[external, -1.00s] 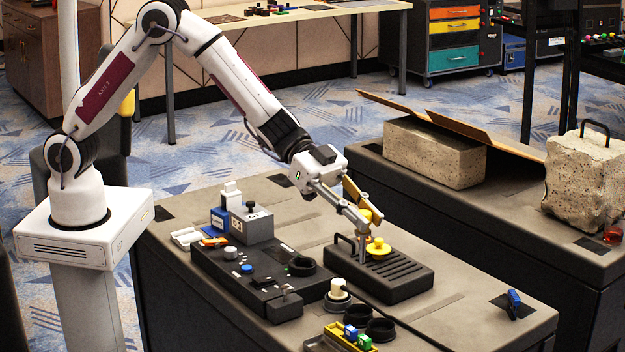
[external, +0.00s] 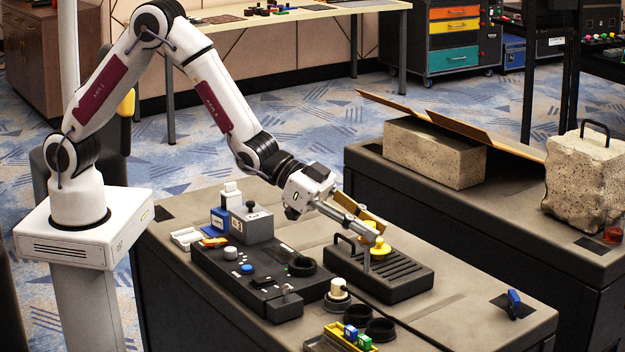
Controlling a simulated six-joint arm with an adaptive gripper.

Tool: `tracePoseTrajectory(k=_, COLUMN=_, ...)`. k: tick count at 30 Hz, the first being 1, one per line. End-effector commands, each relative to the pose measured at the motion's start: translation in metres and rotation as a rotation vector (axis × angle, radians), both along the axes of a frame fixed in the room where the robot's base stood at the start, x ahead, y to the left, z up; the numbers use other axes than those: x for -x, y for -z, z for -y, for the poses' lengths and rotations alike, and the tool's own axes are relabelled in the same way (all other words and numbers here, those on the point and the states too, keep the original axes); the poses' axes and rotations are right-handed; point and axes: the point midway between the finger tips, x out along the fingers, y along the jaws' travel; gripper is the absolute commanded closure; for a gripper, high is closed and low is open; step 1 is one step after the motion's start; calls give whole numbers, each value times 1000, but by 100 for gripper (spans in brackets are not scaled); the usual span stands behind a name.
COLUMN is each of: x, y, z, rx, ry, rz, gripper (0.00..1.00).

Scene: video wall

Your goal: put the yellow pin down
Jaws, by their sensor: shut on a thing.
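The yellow pin (external: 380,248) has a wide round flange and is at the slotted black block (external: 400,283), above its back part. My gripper (external: 374,240) reaches in from the upper left, tilted low, and is shut on the pin. Its fingers hide part of the pin. I cannot tell whether the pin's lower end touches the block or sits in a slot.
A black handle rises at the block's left end. A black control panel (external: 245,275) with knobs stands to the left. A white-topped round part (external: 338,290), black rings (external: 380,328) and a yellow tray (external: 348,338) lie in front. The table's right side is mostly clear.

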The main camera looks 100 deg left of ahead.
Motion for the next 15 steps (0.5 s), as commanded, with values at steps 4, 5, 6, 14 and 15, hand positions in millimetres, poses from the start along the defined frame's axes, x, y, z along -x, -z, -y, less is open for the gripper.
tracePoseTrajectory(k=4, x=1, y=9, z=-11, rx=1, ry=-58, rz=-1, gripper=100)
tracePoseTrajectory(k=5, x=2, y=11, z=-13, rx=1, ry=-71, rz=-2, gripper=100)
tracePoseTrajectory(k=6, x=2, y=14, z=-17, rx=0, ry=-88, rz=-2, gripper=100)
tracePoseTrajectory(k=14, x=7, y=34, z=-52, rx=0, ry=-220, rz=-3, gripper=100)
tracePoseTrajectory(k=15, x=9, y=38, z=-58, rx=-1, ry=-242, rz=-4, gripper=100)
